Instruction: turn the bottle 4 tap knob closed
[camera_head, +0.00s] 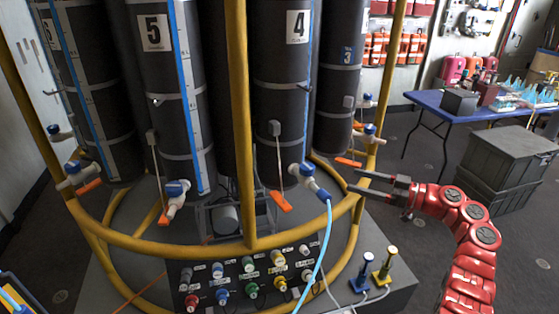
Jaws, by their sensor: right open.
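Bottle 4 (279,100) is a tall dark grey cylinder with a white "4" label, just right of the front yellow post. A light blue hose (327,235) runs down from the tap's outlet. My right gripper (352,181) is open and empty, to the right of the tap and apart from it. Its fingers point left, near the yellow ring rail. The knob's exact angle is too small to tell. My left gripper is not in view.
A yellow rail frame (236,120) surrounds the bottles. Bottle 5 (160,90) stands left, with its own tap. An orange tag (281,202) hangs left of the bottle 4 tap. A connector panel (232,284) is below. A blue table (445,104) and grey crates (508,155) stand right.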

